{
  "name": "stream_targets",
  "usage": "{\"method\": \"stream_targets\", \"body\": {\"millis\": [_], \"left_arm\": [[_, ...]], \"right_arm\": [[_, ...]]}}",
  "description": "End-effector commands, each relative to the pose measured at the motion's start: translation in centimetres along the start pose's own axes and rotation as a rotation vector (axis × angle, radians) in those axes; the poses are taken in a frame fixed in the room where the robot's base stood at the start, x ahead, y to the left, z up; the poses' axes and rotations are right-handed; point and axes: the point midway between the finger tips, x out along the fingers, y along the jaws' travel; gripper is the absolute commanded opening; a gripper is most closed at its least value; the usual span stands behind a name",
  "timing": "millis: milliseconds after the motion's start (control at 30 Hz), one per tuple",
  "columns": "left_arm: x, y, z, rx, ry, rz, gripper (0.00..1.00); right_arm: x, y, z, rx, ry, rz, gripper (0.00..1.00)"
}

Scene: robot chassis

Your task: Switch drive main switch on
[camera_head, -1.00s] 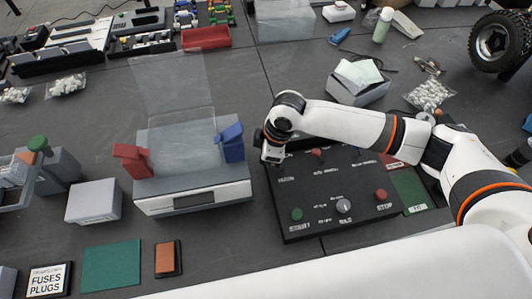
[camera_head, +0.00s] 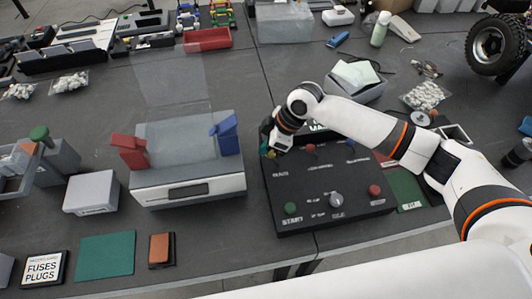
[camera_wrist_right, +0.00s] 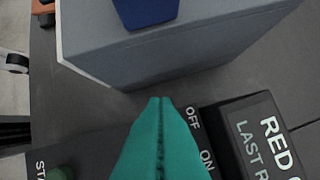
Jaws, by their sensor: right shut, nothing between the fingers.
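The black control panel (camera_head: 325,215) lies on the table in the head view. It has a green START button (camera_head: 290,208), a grey knob (camera_head: 336,200) and a red STOP button (camera_head: 375,190). A red-topped switch (camera_head: 310,150) stands in its back row. My right gripper (camera_head: 269,151) is at the panel's back left corner and hides the switch area there. In the right wrist view the teal fingers (camera_wrist_right: 160,100) are shut together, with OFF and ON lettering (camera_wrist_right: 200,140) just beside them. I cannot tell whether they touch a switch. My left gripper is not in view.
A grey device (camera_head: 187,190) with a red lever (camera_head: 130,152), a blue lever (camera_head: 226,135) and a raised clear lid stands close left of the panel. A white-lettered dark label (camera_wrist_right: 260,140) lies near the fingers. A green plate (camera_head: 405,187) lies right of the panel.

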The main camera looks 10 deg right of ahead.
Motion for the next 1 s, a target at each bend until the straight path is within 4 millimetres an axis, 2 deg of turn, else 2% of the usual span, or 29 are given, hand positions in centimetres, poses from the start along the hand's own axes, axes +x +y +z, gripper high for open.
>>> {"method": "stream_targets", "body": {"millis": [233, 400, 467, 733, 1000], "left_arm": [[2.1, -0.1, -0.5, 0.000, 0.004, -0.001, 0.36], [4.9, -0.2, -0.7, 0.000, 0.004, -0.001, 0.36], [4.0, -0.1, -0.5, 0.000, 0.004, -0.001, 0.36], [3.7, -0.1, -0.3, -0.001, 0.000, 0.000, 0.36], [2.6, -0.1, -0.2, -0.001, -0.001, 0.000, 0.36]], "right_arm": [[-0.3, -1.2, -1.4, 0.028, -0.199, 0.058, 0.00], [-0.7, -1.6, -2.7, 0.041, -0.354, 0.100, 0.00], [-1.6, -1.5, -2.1, 0.036, -0.354, 0.101, 0.00], [-1.9, -1.5, -1.9, 0.035, -0.351, 0.100, 0.00], [-3.0, -1.5, -1.3, 0.035, -0.351, 0.100, 0.00]]}}
